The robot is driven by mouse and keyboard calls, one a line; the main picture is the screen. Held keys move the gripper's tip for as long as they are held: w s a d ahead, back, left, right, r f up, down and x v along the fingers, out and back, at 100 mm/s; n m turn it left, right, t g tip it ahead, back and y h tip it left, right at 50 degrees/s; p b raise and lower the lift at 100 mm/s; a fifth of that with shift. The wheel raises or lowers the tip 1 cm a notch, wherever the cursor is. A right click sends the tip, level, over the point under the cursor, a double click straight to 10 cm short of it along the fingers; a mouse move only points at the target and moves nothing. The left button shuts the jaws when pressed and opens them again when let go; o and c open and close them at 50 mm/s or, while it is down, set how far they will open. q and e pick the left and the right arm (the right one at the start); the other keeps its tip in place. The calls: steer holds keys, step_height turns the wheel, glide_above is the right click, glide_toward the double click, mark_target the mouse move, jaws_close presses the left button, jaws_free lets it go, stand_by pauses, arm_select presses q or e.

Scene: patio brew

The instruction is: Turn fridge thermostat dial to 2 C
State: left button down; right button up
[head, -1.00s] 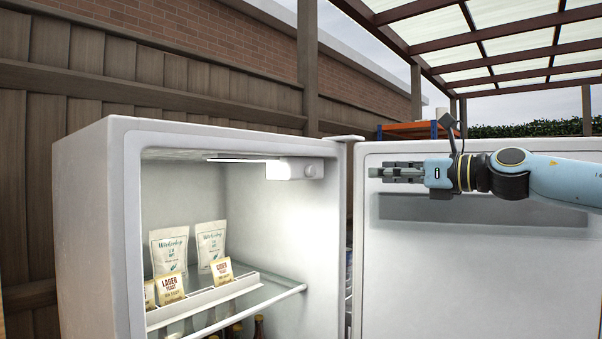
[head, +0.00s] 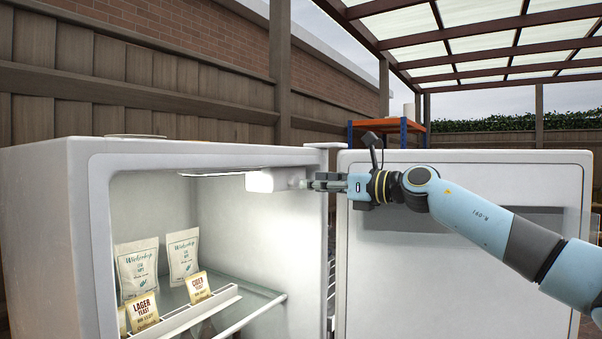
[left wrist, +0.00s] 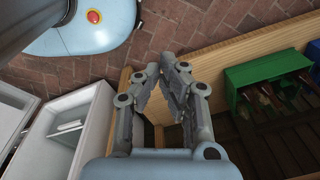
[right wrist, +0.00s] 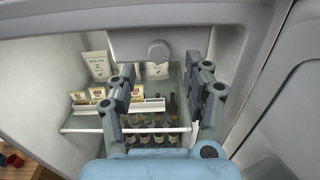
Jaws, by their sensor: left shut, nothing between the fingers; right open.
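The white fridge (head: 75,200) stands open. Its thermostat housing (head: 262,181) is under the ceiling beside the lit lamp, with the round dial (head: 297,182) at its right end. In the right wrist view the dial (right wrist: 159,50) is a plain grey knob; no setting is readable. My right gripper (head: 308,182) points left at the dial, its tips close to it; contact cannot be told. In the right wrist view its fingers (right wrist: 165,82) are spread, empty, with the dial ahead between them. My left gripper (left wrist: 160,68) is shut and empty, away from the fridge.
The open fridge door (head: 460,240) stands right, behind my right arm. Pouches (head: 138,268) and yeast packets (head: 143,310) sit on the glass shelf, bottles (right wrist: 150,138) below. Near my left gripper are a wooden edge (left wrist: 230,50) and a green crate (left wrist: 268,80).

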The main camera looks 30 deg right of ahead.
mark_target(297, 182)
steer(key=p+x, duration=0.1)
steer(key=x, duration=0.2)
steer(key=shift+w+a+r, duration=0.1)
steer(key=shift+w+a, duration=0.1)
steer(key=shift+w, duration=0.15)
steer(key=shift+w+a, duration=0.15)
steer(key=shift+w, duration=0.15)
arm_select(q)
steer(key=shift+w+a+r, duration=0.25)
steer(key=shift+w+r, duration=0.2)
steer(key=shift+r, duration=0.35)
steer(key=shift+s, duration=0.2)
arm_select(e)
steer(key=shift+c, duration=0.3)
jaws_close()
arm_select(q)
steer(key=shift+r, duration=0.2)
